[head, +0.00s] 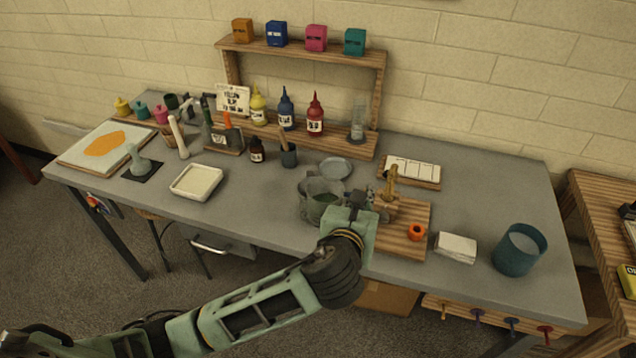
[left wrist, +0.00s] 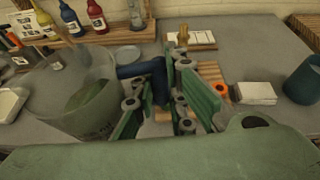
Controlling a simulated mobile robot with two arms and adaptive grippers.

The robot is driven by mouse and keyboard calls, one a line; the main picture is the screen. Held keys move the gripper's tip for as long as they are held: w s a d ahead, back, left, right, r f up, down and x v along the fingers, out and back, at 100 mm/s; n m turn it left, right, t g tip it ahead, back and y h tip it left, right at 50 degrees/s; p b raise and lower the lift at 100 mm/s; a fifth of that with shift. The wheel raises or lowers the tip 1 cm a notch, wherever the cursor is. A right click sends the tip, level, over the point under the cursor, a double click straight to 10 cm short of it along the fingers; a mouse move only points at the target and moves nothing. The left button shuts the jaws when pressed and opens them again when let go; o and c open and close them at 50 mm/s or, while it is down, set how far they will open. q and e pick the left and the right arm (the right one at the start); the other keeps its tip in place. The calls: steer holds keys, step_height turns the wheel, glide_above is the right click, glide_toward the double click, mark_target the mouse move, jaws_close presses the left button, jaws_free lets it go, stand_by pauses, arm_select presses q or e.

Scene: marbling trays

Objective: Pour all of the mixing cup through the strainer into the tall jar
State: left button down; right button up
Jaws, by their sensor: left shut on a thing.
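The mixing cup (head: 309,205) is a clear grey cup with dark greenish liquid in it. It looks roughly upright over the bench, and I cannot tell whether it touches the surface. In the left wrist view the cup (left wrist: 85,105) stands at the left with a dark blue handle (left wrist: 135,70). My left gripper (left wrist: 160,95) is shut on that handle; in the head view the gripper (head: 362,204) hides part of the wooden board. A tall clear jar (head: 358,125) stands on the low shelf at the back. I cannot clearly make out the strainer. My right gripper is out of view.
Right of the cup is a wooden board (head: 414,247) with an orange ring (head: 416,232). Further right are a white stack (head: 456,248) and a blue-green bin (head: 515,260). A round glass dish (head: 336,168) lies behind the cup. A white tray (head: 196,182) lies left.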

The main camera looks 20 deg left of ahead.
arm_select(q)
steer(key=w+f+m+h+p, duration=0.2)
steer(key=w+f+p, duration=0.3)
steer(key=w, duration=0.7)
steer(key=shift+w+f+h, duration=0.35)
steer(key=shift+f+h, duration=0.25)
steer(key=shift+h, duration=0.1)
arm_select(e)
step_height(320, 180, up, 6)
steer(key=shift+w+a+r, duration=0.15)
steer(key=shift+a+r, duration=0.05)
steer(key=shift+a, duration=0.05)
arm_select(q)
steer(key=shift+r+g, duration=0.25)
steer(key=shift+g, duration=0.05)
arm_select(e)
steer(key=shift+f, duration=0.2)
arm_select(q)
step_height(320, 180, up, 7)
steer(key=a+n+t+h+b, duration=0.1)
steer(key=n+h+b, duration=0.3)
steer(key=n+b, duration=0.2)
steer(key=shift+t+b, duration=0.4)
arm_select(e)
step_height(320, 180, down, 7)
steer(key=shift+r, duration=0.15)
arm_select(q)
steer(key=shift+a+f, duration=0.1)
